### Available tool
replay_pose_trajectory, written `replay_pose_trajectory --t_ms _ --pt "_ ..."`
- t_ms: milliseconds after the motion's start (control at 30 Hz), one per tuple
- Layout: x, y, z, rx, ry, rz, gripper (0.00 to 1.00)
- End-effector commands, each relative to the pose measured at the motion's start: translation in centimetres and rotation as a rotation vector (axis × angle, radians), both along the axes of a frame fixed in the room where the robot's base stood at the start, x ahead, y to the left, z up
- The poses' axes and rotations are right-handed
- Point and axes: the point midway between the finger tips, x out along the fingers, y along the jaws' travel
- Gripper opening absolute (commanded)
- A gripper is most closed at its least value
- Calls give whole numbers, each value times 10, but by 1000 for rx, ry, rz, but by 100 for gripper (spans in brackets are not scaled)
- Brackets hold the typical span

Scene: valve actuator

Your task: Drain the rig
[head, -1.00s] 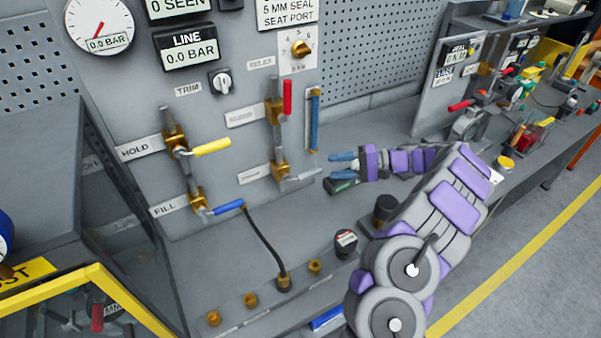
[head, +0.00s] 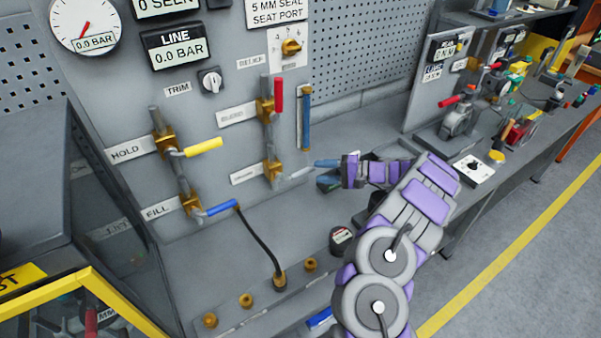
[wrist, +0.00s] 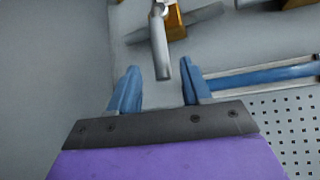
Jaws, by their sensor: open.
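The rig panel (head: 225,120) carries four-way pipework with lever valves. A lower right brass valve (head: 272,172) has a grey lever (head: 298,173) pointing right; its label is too blurred to read. My gripper (head: 318,170) is at the right of this lever, with its blue fingers pointing left toward it. In the wrist view my gripper (wrist: 160,82) is open, and the grey lever (wrist: 160,60) ends between its fingertips, with gaps on both sides. Contact is not visible. The line display (head: 177,50) reads 0.0 BAR.
A red lever (head: 278,94) stands upright above, beside a blue tube (head: 305,118). The yellow HOLD lever (head: 203,147) and blue FILL lever (head: 221,208) are left. A black hose (head: 258,240) runs to the bench.

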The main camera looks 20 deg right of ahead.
Motion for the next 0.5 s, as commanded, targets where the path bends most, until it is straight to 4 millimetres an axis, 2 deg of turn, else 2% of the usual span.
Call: replay_pose_trajectory --t_ms 233,500 --pt "24 40 -10 1 1 3 48" --pt "40 61 -15 -1 1 -2 48"
